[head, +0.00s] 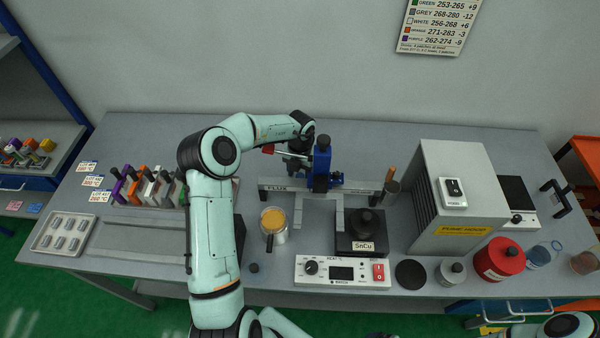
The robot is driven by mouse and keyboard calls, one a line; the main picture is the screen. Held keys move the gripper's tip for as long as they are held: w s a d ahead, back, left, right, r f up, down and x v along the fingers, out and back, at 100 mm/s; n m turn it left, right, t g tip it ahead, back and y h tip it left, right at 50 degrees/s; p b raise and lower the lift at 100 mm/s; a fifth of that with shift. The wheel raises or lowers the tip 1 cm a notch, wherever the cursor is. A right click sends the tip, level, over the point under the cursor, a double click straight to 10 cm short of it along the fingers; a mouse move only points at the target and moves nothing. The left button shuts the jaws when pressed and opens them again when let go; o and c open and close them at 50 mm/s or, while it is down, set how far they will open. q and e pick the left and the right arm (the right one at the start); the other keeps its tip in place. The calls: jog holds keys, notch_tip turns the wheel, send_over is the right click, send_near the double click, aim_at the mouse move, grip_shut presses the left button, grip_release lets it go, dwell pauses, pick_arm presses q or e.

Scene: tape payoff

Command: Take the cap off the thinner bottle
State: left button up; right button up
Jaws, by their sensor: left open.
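A small pale bottle (452,273) with a dark top stands at the front right of the bench. A larger red container (499,260) with a dark top stands to its right. I cannot read which of the two is the thinner. Both look closed and upright. My left gripper (292,157) is open at the back middle of the bench, beside the blue machine and far from both bottles. Its fingers are small and partly hidden by my wrist. My right gripper is not in view; only part of my right arm shows at the bottom right.
A grey fume hood (460,195) stands behind the bottles. A black disc (410,274) lies to their left. A SnCu pot (362,232), a white control box (342,272) and a cup with amber contents (273,225) are around the middle.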

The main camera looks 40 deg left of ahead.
aim_at(300, 175)
pick_arm(q)
notch_tip(300, 175, up, 12)
dwell(0.4)
